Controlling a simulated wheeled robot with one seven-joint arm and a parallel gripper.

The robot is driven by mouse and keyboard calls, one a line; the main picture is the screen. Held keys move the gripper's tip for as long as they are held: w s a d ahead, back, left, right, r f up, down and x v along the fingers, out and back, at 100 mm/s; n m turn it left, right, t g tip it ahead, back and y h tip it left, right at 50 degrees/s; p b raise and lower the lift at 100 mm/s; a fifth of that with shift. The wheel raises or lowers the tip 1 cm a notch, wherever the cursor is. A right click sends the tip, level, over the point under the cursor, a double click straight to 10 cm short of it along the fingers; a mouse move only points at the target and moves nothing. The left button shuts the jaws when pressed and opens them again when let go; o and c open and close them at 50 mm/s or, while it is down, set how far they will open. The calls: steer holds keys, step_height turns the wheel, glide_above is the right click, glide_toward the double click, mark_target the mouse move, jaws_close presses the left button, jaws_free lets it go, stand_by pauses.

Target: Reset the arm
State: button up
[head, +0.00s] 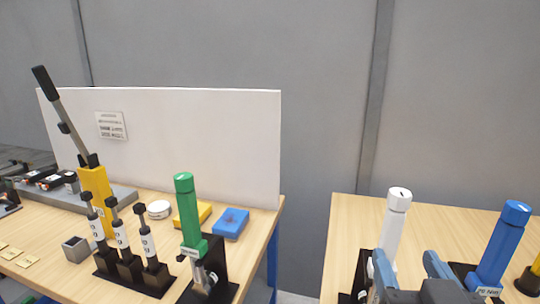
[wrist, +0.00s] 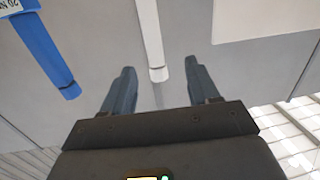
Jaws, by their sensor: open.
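My gripper (head: 407,258) is at the bottom right of the head view, over the right table. Its two blue-grey fingers are apart, with nothing between them. In the wrist view the open fingers (wrist: 159,66) point away from the camera. A white-handled tool (head: 392,225) stands upright just behind my gripper in the head view, its lower part partly hidden. In the wrist view the white handle (wrist: 150,35) shows beyond the gap between the fingers. I cannot tell the exact distance to it.
A blue-handled tool (head: 503,244) stands close to the right of my gripper. On the left table (head: 150,284) stand a green-handled tool (head: 186,212), several black-and-white drivers, a yellow lever press (head: 97,195) and a white panel (head: 200,140). A gap separates the tables.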

steer(key=s+f+n+g+y, duration=0.1)
steer(key=s+f+n+y, duration=0.15)
steer(key=s+f, duration=1.1)
steer(key=s+d+g, duration=0.1)
steer(key=s+d, duration=0.2)
steer(key=s, duration=1.4)
steer(key=shift+s+f+m+y, duration=0.15)
steer(key=shift+f+m+y, duration=0.2)
steer(key=shift+f+y, duration=0.1)
